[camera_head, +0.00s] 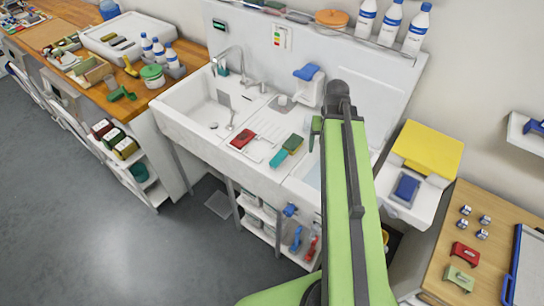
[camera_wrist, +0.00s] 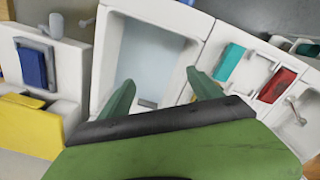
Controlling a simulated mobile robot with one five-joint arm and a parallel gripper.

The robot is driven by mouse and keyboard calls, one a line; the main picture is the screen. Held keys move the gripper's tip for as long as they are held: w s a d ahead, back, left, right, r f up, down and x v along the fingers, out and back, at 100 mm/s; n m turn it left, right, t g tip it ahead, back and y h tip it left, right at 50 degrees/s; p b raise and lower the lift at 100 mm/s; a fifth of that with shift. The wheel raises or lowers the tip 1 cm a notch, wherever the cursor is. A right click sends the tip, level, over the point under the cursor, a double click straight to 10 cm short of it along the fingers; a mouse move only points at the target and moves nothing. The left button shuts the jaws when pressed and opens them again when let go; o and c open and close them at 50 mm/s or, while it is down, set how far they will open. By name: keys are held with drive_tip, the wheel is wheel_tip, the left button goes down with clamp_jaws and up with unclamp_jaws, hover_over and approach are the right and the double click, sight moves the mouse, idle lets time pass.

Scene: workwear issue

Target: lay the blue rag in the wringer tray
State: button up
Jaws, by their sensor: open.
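A folded blue cloth-like piece, seemingly the blue rag (camera_head: 406,188), lies in a small grey-rimmed tray (camera_head: 394,198) on the white unit right of the sink. I take this for the wringer tray. In the wrist view the blue rag (camera_wrist: 32,68) sits inside the grey frame (camera_wrist: 49,62) at the left. My gripper (camera_wrist: 161,80) is open, with nothing between its fingers. It hangs over the right-hand basin (camera_wrist: 150,50), apart from the rag. In the head view my arm hides most of the gripper.
A yellow panel (camera_head: 428,148) stands beside the tray. A red piece (camera_head: 242,139) and a teal piece (camera_head: 278,158) lie on the sink's middle. Another blue piece (camera_head: 306,72) tops a white dispenser. A wooden table (camera_head: 444,235) is at the right.

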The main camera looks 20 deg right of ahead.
drive_tip(key=w+a+n, duration=0.2)
drive_tip(key=a+n, duration=0.2)
drive_tip(key=a, duration=1.8)
drive_tip(key=shift+a+n, duration=0.25)
drive_tip(key=shift+n, duration=0.05)
